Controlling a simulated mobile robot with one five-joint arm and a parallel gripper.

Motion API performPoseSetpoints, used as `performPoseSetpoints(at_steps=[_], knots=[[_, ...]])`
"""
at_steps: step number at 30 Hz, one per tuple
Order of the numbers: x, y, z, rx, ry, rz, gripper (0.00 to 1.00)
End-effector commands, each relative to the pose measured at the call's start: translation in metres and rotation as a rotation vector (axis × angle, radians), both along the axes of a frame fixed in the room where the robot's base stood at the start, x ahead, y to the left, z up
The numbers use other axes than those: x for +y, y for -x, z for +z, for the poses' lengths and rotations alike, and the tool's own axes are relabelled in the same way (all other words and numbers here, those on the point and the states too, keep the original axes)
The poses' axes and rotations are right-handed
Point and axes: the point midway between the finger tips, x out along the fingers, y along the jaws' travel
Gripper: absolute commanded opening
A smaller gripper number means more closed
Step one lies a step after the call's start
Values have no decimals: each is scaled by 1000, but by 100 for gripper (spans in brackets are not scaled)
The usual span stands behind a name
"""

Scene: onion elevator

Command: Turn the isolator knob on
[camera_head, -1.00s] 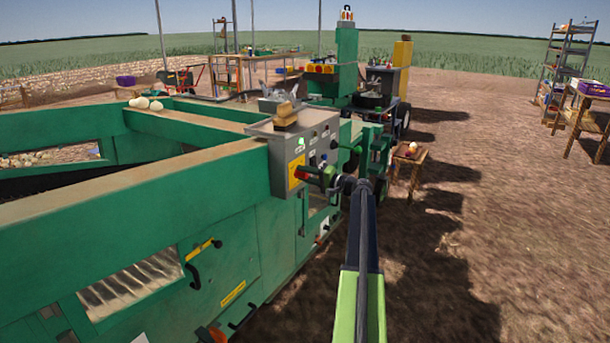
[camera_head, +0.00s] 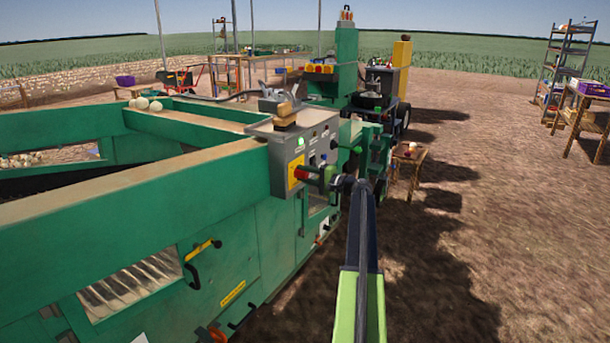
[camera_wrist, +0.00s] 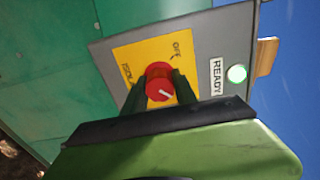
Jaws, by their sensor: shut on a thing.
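The red isolator knob (camera_wrist: 159,82) sits on a yellow plate (camera_wrist: 130,54) on the grey control panel (camera_wrist: 205,32). In the wrist view my gripper (camera_wrist: 160,86) has its two dark green fingers on either side of the knob, shut on it. A white mark on the knob points to the lower right in that view. The word OFF shows on the plate above the knob, and another label at left is hard to read. In the head view the knob (camera_head: 300,173) shows at the panel's front, with my gripper (camera_head: 312,176) reaching it from the right.
A lit green lamp beside a READY label (camera_wrist: 236,74) is on the panel. The green machine (camera_head: 235,240) fills the left side. A small wooden stool (camera_head: 409,152) stands behind my arm. The ground at right is open, with a shelf (camera_head: 565,70) further back.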

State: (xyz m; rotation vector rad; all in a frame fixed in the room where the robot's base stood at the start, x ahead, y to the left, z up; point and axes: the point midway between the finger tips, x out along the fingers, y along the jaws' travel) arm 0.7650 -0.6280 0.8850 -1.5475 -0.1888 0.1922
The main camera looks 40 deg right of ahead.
Motion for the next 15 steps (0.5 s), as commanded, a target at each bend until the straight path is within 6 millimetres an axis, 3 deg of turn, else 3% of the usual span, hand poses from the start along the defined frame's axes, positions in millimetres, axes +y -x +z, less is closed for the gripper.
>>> performPoseSetpoints(at_steps=[1,2,6,15], knots=[[-1,1,0,0,-1,-3,0],[-1,1,0,0,-1,-3,37],[-1,0,0,0,-1,-1,55],[0,1,0,0,0,0,55]])
